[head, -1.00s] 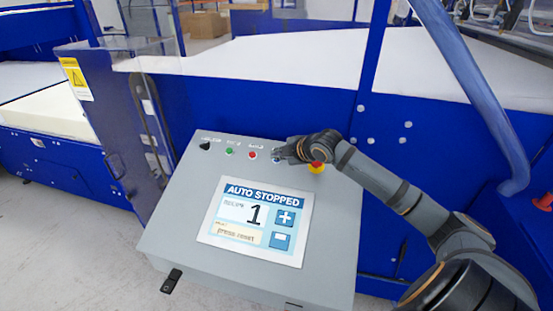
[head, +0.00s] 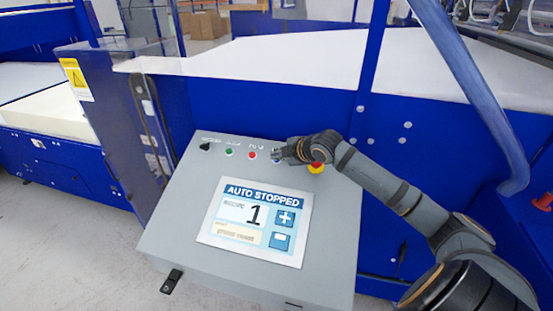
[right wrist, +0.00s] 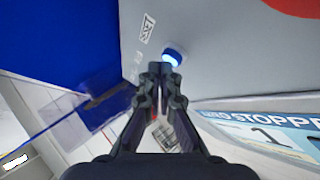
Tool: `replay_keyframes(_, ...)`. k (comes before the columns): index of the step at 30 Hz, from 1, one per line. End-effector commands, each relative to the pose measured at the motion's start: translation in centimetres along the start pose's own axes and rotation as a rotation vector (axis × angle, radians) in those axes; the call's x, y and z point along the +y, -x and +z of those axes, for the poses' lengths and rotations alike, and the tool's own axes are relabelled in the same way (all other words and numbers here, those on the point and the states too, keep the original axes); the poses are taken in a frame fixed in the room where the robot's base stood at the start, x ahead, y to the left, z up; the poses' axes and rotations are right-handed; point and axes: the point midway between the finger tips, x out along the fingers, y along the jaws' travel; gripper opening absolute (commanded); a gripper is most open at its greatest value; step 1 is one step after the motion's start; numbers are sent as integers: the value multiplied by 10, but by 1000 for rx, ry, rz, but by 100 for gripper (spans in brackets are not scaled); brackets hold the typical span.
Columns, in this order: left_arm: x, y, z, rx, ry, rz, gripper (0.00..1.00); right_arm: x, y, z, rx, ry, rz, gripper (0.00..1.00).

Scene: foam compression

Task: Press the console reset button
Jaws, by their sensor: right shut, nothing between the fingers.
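The grey console (head: 168,233) has a tilted top with a screen (head: 254,222) that reads AUTO STOPPED. A row of controls runs along its upper edge. The blue reset button (right wrist: 173,56) is lit and shows just beyond my fingertips in the right wrist view. In the head view it is mostly hidden by my right gripper (head: 281,154). That gripper also shows in the right wrist view (right wrist: 161,72), shut and empty, its tips close beside the button. I cannot tell whether they touch it. My left gripper is out of view.
A red emergency stop on a yellow base (head: 316,168) sits right beside my right gripper. A green button (head: 230,153), a red button (head: 252,155) and a black switch (head: 205,146) lie to the left. Blue machine panels (head: 375,200) stand behind the console.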

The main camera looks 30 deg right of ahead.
Motion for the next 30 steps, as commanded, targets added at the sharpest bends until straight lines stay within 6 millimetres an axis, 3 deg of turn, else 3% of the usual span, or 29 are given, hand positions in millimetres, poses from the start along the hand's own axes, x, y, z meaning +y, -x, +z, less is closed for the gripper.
replay_keyframes(14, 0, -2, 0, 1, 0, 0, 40, -4, -6, 4, -1, -1, -1, 0)
replay_keyframes(22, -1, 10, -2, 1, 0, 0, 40, 2, 0, 1, -1, 0, -1, 0)
replay_keyframes(30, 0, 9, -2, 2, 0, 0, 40, 1, 0, 0, 0, 0, 0, 0)
